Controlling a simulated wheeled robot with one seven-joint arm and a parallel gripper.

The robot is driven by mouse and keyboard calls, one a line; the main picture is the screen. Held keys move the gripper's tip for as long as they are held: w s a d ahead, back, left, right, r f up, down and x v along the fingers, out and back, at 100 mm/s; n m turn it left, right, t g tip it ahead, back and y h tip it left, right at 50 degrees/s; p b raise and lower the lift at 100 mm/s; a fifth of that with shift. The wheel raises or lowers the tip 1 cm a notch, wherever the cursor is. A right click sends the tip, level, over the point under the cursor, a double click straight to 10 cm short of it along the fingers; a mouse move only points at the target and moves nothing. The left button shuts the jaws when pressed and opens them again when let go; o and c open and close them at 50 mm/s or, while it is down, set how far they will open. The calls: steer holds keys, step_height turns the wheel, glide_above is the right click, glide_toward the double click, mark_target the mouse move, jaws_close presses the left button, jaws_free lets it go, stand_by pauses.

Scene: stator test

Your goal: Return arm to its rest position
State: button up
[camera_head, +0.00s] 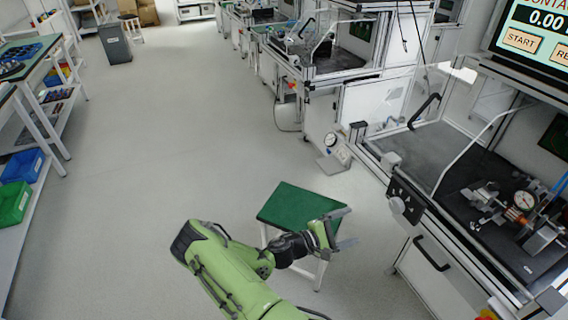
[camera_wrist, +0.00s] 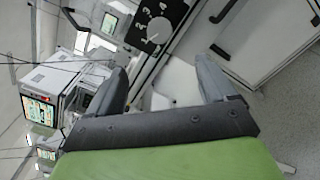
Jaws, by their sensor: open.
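My green arm reaches in from the bottom of the head view. My gripper (camera_head: 348,228) is above and beside the right edge of a small green-topped stool (camera_head: 290,205), pointing right toward the test bench. Its two fingers are spread apart with nothing between them. In the wrist view the two dark fingers of my gripper (camera_wrist: 165,85) also stand apart and empty. Beyond them is the bench's black control panel (camera_wrist: 150,30) with a round knob. Part of the stool is hidden behind my arm.
The test bench (camera_head: 430,250) with a dial gauge (camera_head: 525,200) and a screen (camera_head: 540,35) stands close on the right. A shelf rack with a green bin (camera_head: 14,203) and a blue bin (camera_head: 22,166) is at the left. The grey floor (camera_head: 180,130) between is clear.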

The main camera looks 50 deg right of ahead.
steer(key=w+a+r+m+t+y+p, duration=0.1)
steer(key=w+a+r+m+t+y, duration=0.2)
steer(key=a, duration=0.4)
steer(key=w+a+r+m+t+y, duration=0.1)
steer(key=w+a+r+m+y, duration=0.15)
steer(key=a+r+y, duration=0.35)
steer(key=w+a+r+m+t+y+p, duration=0.1)
steer(key=w+a+r+m+t+y, duration=0.15)
steer(key=a, duration=0.55)
steer(key=s+a+r+n+t+y, duration=0.2)
steer(key=s+a+r+t, duration=0.1)
steer(key=a+r, duration=0.5)
steer(key=s+a+r+n+t+y, duration=0.2)
steer(key=s+a+r+t+y, duration=0.1)
steer(key=s+a+r, duration=0.2)
step_height(320, 180, up, 3)
steer(key=a, duration=0.2)
steer(key=shift+a+r+p, duration=0.2)
steer(key=shift+a+p, duration=0.15)
steer(key=shift+a, duration=0.05)
steer(key=shift+s, duration=0.1)
